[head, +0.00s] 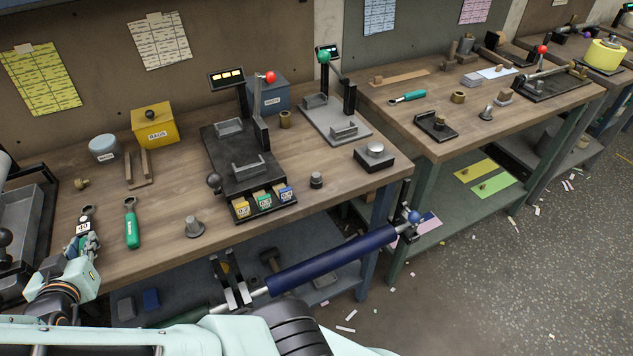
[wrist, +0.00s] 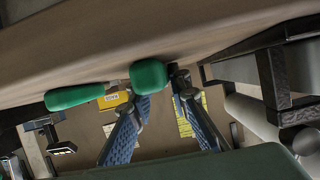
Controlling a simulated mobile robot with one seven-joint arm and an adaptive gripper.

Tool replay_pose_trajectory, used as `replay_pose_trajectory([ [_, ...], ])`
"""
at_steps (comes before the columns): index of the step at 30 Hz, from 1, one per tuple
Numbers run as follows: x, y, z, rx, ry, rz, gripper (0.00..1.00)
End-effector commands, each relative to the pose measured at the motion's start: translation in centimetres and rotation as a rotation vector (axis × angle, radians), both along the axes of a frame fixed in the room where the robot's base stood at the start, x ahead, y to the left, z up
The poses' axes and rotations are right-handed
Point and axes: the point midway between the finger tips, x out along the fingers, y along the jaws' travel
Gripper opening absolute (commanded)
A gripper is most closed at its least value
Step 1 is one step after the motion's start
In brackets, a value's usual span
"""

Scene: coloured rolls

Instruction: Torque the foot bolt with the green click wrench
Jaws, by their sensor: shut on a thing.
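My gripper (head: 84,246) is at the left end of the near bench, low over its top. It is shut on a green-handled wrench, whose dark head and small display reading "40" (head: 83,226) show in the head view. In the wrist view the green handle end (wrist: 149,76) is between the two fingers (wrist: 160,108). A second green-handled wrench (head: 131,228) lies on the bench just right of the gripper; its handle also shows in the wrist view (wrist: 75,96). I cannot tell which part is the foot bolt; a grey flanged piece (head: 193,228) stands near the front edge.
A black fixture (head: 240,172) with a red-knobbed lever stands mid-bench, with several small labelled bins in front. A yellow RAGS box (head: 154,124) is behind.

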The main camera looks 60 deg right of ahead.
Motion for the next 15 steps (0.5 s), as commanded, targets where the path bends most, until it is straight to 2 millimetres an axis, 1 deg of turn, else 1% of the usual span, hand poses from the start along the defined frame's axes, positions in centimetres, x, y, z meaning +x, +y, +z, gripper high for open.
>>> replay_pose_trajectory([
  [11,0.01,0.0,0.02,0.0,0.0,0.0,0.0],
  [15,0.05,-0.01,0.35,0.0,-0.002,0.0,0.0],
])
